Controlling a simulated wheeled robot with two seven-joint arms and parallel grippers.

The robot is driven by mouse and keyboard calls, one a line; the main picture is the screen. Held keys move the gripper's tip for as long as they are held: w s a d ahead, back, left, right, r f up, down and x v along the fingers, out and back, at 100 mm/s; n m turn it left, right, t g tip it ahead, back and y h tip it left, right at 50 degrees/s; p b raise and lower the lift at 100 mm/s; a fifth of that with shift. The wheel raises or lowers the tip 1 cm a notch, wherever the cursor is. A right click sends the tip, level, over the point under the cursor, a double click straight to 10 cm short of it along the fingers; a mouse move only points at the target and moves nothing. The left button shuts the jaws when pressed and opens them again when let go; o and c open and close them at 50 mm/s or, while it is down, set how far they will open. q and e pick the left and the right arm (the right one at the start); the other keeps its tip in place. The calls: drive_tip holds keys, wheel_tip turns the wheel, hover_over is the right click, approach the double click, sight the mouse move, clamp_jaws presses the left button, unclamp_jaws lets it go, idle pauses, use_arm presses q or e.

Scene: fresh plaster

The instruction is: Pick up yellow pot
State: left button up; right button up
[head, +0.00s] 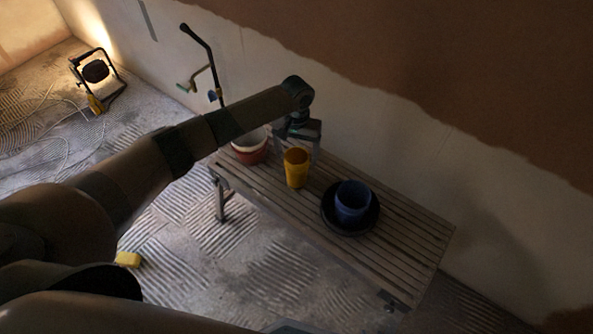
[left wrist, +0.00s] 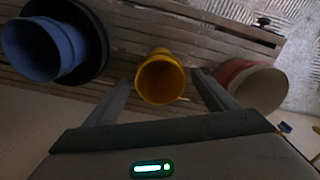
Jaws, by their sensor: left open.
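The yellow pot (head: 296,168) stands upright on a slatted wooden bench (head: 400,258), between a red and white pot and a blue pot. In the left wrist view the yellow pot (left wrist: 160,78) shows between the tips of the two open fingers (left wrist: 162,88). I cannot tell whether either finger touches it. My right gripper is not in view.
A blue pot (head: 353,200) stands on a dark round dish (head: 338,226) to the right. A red and white pot (head: 250,152) stands to the left. The wall (head: 410,150) runs close behind the bench. A yellow sponge-like block (head: 128,259) and a work lamp (head: 96,71) are on the floor.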

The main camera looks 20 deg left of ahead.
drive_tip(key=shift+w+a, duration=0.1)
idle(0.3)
use_arm(q)
drive_tip(key=c, duration=1.5)
drive_tip(key=shift+o, duration=0.2)
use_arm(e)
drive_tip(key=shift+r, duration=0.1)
use_arm(q)
drive_tip(key=shift+r, duration=0.1)
